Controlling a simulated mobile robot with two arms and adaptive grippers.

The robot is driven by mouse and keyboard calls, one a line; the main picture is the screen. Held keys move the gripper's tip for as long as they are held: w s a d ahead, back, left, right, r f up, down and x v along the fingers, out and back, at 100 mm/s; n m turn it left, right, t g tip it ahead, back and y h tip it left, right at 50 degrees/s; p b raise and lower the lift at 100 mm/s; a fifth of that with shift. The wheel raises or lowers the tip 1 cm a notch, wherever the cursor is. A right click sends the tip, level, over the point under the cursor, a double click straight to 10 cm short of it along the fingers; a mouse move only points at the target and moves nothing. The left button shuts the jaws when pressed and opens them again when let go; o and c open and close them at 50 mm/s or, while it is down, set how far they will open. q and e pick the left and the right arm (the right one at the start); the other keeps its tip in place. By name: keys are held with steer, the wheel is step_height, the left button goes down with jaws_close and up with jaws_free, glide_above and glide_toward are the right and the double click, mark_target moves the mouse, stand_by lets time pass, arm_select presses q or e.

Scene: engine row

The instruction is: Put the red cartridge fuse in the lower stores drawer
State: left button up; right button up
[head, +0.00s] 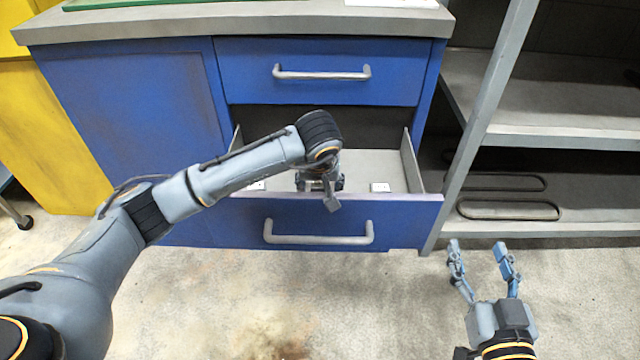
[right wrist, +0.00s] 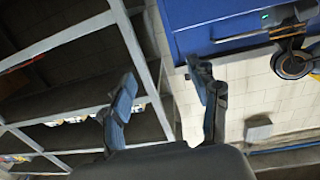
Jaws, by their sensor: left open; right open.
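The lower stores drawer (head: 405,210) is pulled open under a shut blue upper drawer (head: 318,90) in the head view. My left gripper (head: 320,188) is open and points down into the lower drawer, near its front panel; its wrist hides part of the drawer's inside. I see no red cartridge fuse in either view. My right gripper (head: 477,250) is open and empty, in front of the shelf at the lower right; its two fingers stand apart in the right wrist view (right wrist: 163,88).
Small white labels or pieces (head: 380,187) lie on the drawer floor. A grey worktop (head: 240,22) tops the blue cabinet. A grey shelf rack (head: 560,130) with dark loop-shaped items (head: 508,210) stands to the right. The floor in front is clear.

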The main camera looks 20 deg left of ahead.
arm_select(q)
steer(key=shift+r, duration=0.15)
steer(key=p+v, duration=0.3)
steer(key=v, duration=0.9)
arm_select(e)
steer(key=s+d+f+g+h, duration=0.1)
steer(key=s+f+g, duration=0.2)
steer(key=f+g, duration=0.1)
steer(key=s+d+f+g+h, duration=0.1)
steer(key=s+d+f+g, duration=0.1)
steer(key=f, duration=0.5)
steer(key=shift+s+d+f+g, duration=0.15)
steer(key=shift+s+d+g, duration=0.05)
steer(key=shift+s+g, duration=0.75)
